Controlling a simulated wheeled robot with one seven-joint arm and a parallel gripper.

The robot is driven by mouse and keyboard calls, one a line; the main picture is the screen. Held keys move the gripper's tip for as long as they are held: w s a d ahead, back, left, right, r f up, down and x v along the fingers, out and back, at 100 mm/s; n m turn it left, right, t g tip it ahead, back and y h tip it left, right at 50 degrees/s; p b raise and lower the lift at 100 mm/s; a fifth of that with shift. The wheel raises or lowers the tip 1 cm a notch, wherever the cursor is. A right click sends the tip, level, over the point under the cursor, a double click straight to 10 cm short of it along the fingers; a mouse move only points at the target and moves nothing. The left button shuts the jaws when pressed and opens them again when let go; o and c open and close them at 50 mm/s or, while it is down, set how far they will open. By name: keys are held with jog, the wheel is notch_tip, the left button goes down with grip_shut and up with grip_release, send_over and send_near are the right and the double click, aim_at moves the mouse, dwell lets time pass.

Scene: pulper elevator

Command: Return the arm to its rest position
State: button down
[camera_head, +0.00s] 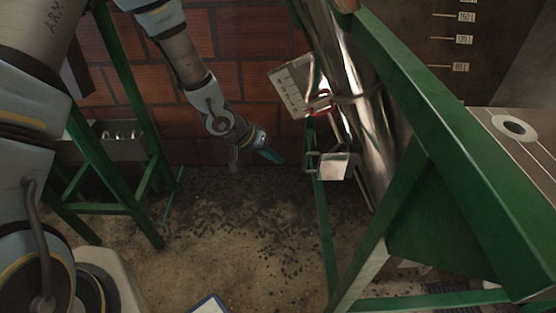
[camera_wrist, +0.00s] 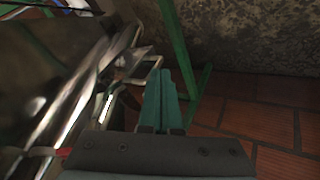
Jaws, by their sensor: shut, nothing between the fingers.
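My gripper (camera_head: 270,156) hangs at the end of my arm near the middle of the head view, in front of the brick wall. Its teal fingers (camera_wrist: 160,90) lie together in the wrist view, shut with nothing between them. In the head view my gripper is left of the shiny metal elevator tube (camera_head: 358,110) and apart from it. A small metal bracket or latch (camera_head: 333,166) on the tube is to the right of the fingertips. My arm reaches in from the top left of the head view.
A green frame (camera_head: 430,110) stands at the right around the tube. A green stand with a metal tray (camera_head: 105,148) is at the left. A white plate with slots (camera_head: 292,90) juts from the tube. Dark bits litter the floor (camera_head: 240,240), which has open room in the middle.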

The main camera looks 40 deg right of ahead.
jog(key=shift+a+r, duration=0.15)
jog(key=shift+r, duration=0.05)
jog(key=w+a+r+n+t+y, duration=0.1)
jog(key=w+a+r+n+t, duration=0.1)
jog(key=w+a+r, duration=0.45)
jog(key=w+a+r+n+t+y, duration=0.15)
jog(key=w+a, duration=0.25)
jog(key=a, duration=0.5)
jog(key=w+a+r+n+t+y, duration=0.2)
jog(key=w+a+r, duration=0.2)
jog(key=w+a, duration=0.25)
jog(key=s+a+r+n+g+y, duration=0.1)
jog(key=s+a+r+n, duration=0.2)
jog(key=a, duration=0.7)
jog(key=s+a+r+n+y, duration=0.1)
jog(key=s+a+r+n, duration=0.2)
jog(key=a, duration=0.8)
notch_tip(320, 180, up, 4)
jog(key=shift+s+a+f+g+p, duration=0.1)
jog(key=shift+s+a+g+p, duration=0.25)
jog(key=shift+s, duration=0.8)
